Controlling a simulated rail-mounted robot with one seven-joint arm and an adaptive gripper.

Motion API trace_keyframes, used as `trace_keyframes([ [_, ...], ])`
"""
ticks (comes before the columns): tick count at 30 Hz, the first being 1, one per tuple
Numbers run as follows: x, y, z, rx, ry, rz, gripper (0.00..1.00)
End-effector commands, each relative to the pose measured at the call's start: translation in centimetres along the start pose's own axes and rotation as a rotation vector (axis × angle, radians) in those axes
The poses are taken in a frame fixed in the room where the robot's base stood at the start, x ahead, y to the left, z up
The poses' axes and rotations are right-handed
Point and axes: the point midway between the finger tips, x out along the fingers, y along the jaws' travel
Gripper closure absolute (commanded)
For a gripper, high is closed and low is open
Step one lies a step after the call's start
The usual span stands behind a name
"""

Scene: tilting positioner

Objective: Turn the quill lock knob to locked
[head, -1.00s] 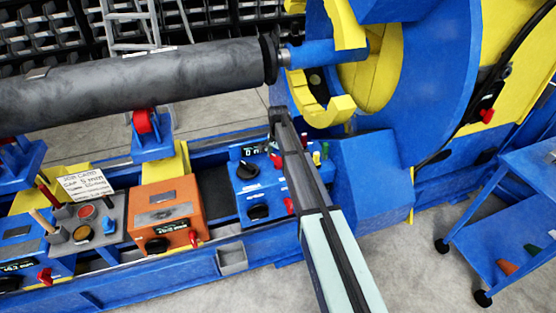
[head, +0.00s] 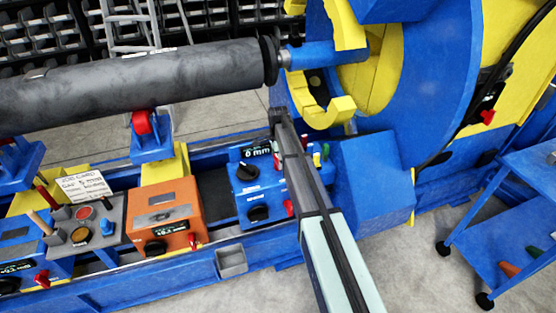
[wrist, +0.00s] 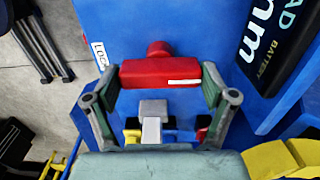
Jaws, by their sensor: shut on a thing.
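The red lock knob (wrist: 160,73) is a bar-shaped handle with a white stripe. In the wrist view it lies crosswise on a blue face, below a round red hub. My gripper (wrist: 163,82) has one finger at each end of the bar and is shut on it. A white label (wrist: 101,55) beginning "LOC" is at the upper left of the knob, its rest cut off. In the head view my gripper (head: 279,122) is at the blue control box (head: 252,192); my arm hides much of the knob's area there.
A dark display (wrist: 268,38) reading "mm" and "BATTERY" is right of the knob; it also shows in the head view (head: 257,152). The orange box (head: 166,204) and grey button panel (head: 90,229) stand to the left. The large roll (head: 150,82) and yellow clamp (head: 325,108) are above.

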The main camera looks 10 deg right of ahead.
Motion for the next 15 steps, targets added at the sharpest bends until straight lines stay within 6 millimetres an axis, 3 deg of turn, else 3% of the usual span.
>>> trace_keyframes([
  [8, 0.09, 0.11, 0.03, 0.005, -0.001, 0.003, 0.52],
  [9, 0.08, 0.11, 0.02, 0.005, -0.001, 0.003, 0.1],
  [10, 0.08, 0.11, 0.02, 0.005, -0.001, 0.003, 0.0],
  [15, 0.05, 0.06, 0.01, 0.004, -0.001, 0.002, 0.0],
])
